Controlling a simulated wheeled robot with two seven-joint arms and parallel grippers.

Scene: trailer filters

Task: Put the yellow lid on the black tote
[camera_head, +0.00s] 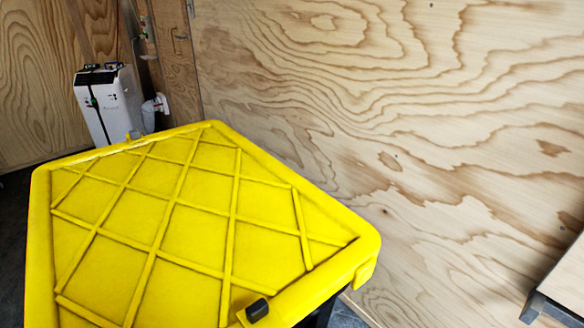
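The yellow lid (190,215) fills the lower left and middle of the head view, ribbed face towards me and turned at an angle. A small grey fingertip of what looks like my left gripper (135,135) overlaps the lid's far left rim. A dark fingertip of what looks like my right gripper (257,309) overlaps the near rim. Both seem shut on the lid's rim; their other fingers and both arms are hidden beneath it. I cannot make out the black tote. A dark shape under the lid's near right corner is too covered to identify.
A white and black appliance (108,103) stands behind the lid at the back left. A plywood wall (400,130) rises close behind and to the right. A bench or table corner (560,285) juts in at the lower right.

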